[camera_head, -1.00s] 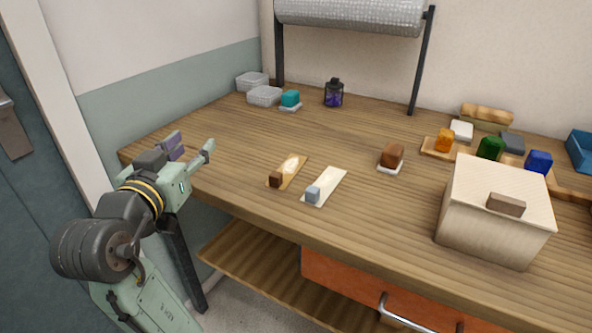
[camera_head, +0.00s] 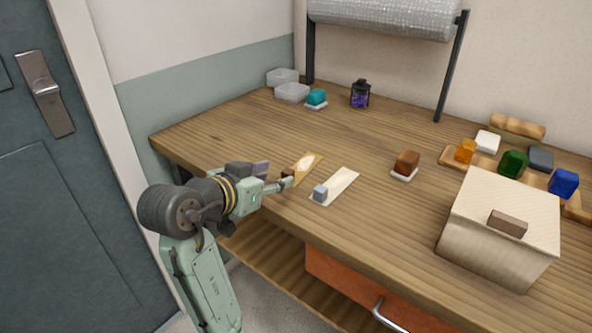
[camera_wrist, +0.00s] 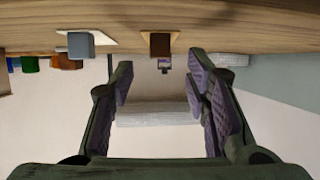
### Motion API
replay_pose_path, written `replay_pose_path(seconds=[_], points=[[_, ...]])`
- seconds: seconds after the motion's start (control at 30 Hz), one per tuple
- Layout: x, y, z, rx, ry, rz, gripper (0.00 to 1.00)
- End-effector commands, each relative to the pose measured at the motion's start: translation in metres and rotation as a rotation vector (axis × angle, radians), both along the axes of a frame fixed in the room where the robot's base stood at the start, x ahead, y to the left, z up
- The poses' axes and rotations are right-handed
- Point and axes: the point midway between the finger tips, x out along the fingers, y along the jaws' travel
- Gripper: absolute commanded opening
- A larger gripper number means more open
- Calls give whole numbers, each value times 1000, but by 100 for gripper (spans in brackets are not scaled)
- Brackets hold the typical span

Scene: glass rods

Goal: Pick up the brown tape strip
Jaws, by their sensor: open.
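The brown tape strip (camera_head: 307,164) lies flat on the workbench, a tan strip with a small dark brown block (camera_head: 289,173) at its near end. In the wrist view, which looks upside down, the brown block (camera_wrist: 160,46) shows near the middle, with only a thin edge of the strip around it. My gripper (camera_head: 275,177) is open and empty, just left of the block at the near-left edge of the bench. In the wrist view its purple-padded fingers (camera_wrist: 161,78) stand either side of the block's line, apart from it.
A pale strip with a grey block (camera_head: 335,186) lies just right of the brown one. A brown block on a white base (camera_head: 407,163) and a large beige box (camera_head: 497,225) stand further right. Clear trays (camera_head: 291,92), a teal block (camera_head: 316,97) and a dark lantern (camera_head: 360,94) stand behind.

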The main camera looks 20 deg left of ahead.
Motion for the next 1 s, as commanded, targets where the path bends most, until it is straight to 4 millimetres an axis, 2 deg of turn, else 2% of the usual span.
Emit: replay_pose_path(seconds=[0.3, 0.6, 1.0], points=[[38, -10, -18, -2, 3, -2, 43], [43, -10, -20, 0, 0, 1, 43], [43, -10, -20, -1, 0, 0, 17]])
